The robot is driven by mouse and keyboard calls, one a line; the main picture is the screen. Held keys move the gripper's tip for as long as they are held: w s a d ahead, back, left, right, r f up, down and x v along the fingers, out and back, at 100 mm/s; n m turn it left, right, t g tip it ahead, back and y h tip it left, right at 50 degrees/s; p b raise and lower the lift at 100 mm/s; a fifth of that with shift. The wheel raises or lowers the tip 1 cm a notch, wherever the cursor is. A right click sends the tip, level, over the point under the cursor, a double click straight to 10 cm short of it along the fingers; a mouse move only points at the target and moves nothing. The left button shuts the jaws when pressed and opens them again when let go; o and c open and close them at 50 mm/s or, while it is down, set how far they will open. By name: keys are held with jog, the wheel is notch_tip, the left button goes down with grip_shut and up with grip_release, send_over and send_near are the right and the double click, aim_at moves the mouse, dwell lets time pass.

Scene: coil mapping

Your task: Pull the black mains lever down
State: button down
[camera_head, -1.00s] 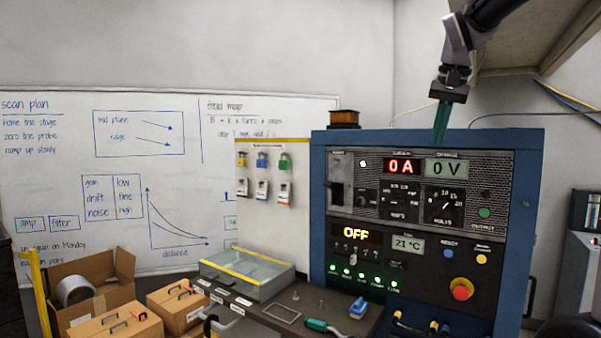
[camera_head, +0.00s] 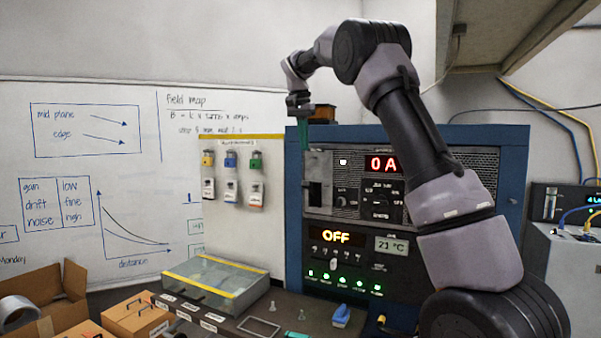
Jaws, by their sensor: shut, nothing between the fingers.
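The black mains lever (camera_head: 314,195) is on a light plate at the upper left of the blue power cabinet's front panel. Its exact position in its slot is too small to tell. My gripper (camera_head: 304,142) is shut and empty, with dark green fingers pointing down. In the picture it appears just above the lever plate, near the cabinet's top left corner. I see no contact with the lever, and the depth between them is hard to judge. My arm hides the right part of the cabinet front.
The cabinet (camera_head: 293,215) shows a red 0 A display (camera_head: 384,164) and a lit OFF sign (camera_head: 337,236). Padlocks with tags hang on a white board (camera_head: 237,225) to its left. A clear-lidded case (camera_head: 215,283) and a blue clip (camera_head: 341,316) lie on the bench below.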

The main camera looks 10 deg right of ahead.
aim_at(307, 181)
jog(key=x, duration=1)
jog(key=shift+s, duration=0.1)
dwell(0.3)
